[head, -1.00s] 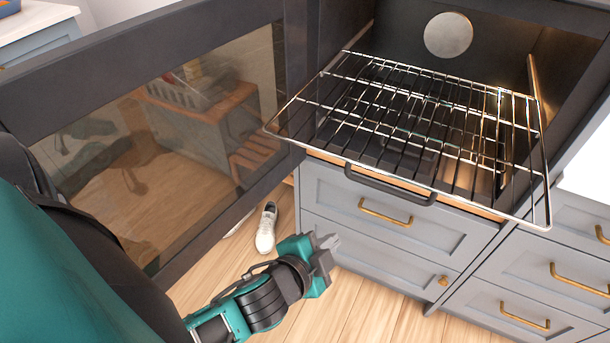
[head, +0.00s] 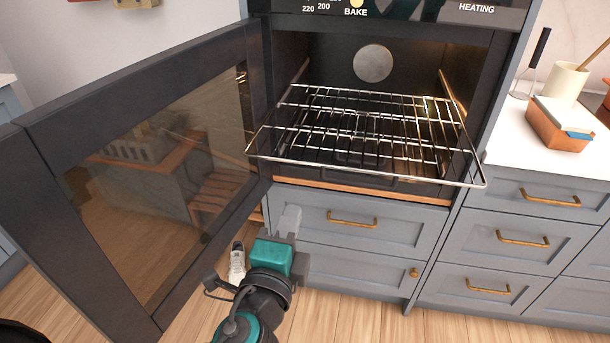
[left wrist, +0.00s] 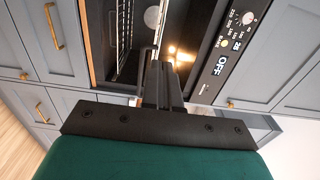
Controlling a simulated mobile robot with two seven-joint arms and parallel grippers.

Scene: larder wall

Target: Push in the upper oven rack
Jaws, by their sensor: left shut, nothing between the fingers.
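The upper oven rack (head: 365,152) is a chrome wire shelf that sticks out of the open oven (head: 373,62) toward me. Its front bar hangs out over the drawers. A lower rack shows dimly beneath it inside. My left gripper (head: 289,221) is shut and empty, in front of the upper drawer, below the rack's left front corner and apart from it. In the left wrist view my shut fingers (left wrist: 158,84) point toward the oven opening, and the rack shows edge-on beyond them. My right gripper is not in view.
The oven door (head: 160,160) is swung open to the left, its glass facing the opening. Drawers (head: 355,220) with brass handles lie below and to the right. A white counter (head: 510,140) holds a copper-coloured box (head: 557,125) and a crock (head: 565,82).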

